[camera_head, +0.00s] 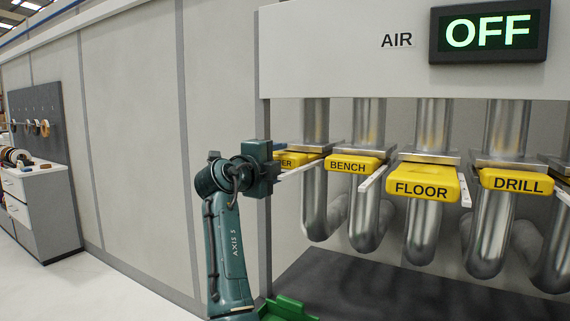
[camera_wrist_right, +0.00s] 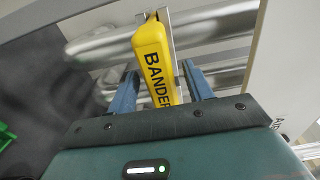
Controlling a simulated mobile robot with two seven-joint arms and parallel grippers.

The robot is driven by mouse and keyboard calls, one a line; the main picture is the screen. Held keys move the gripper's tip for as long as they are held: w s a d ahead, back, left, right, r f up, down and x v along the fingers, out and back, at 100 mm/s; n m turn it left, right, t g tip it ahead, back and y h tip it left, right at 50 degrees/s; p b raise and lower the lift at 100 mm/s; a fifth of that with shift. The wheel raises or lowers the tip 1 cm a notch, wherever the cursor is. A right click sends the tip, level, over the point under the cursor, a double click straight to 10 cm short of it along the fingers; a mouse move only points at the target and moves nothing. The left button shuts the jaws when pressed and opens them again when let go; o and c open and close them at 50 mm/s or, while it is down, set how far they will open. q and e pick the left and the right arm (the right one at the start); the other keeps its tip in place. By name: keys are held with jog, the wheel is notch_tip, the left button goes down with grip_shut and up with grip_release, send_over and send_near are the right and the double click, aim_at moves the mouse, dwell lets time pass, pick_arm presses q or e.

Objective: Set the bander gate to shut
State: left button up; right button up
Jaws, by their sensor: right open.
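In the right wrist view the yellow gate (camera_wrist_right: 152,58) reads BANDER and lies between the two blue fingers. My right gripper (camera_wrist_right: 160,78) is open, with one finger on each side of the gate. In the head view my right gripper (camera_head: 276,168) is at the gate's left end. I cannot tell whether the fingers touch it. My left gripper is not in view.
The BENCH gate (camera_head: 348,165), FLOOR gate (camera_head: 423,181) and DRILL gate (camera_head: 516,181) follow to the right on curved metal pipes. The AIR display (camera_head: 490,33) above reads OFF. A green object (camera_head: 288,308) is low near my arm. A cabinet (camera_head: 42,205) stands far left.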

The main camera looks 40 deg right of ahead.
pick_arm(q)
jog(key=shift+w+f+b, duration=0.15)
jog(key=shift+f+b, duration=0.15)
jog(key=shift+b, duration=0.55)
pick_arm(e)
jog(key=v, duration=0.9)
jog(key=shift+a, duration=0.3)
jog(key=shift+s, duration=0.15)
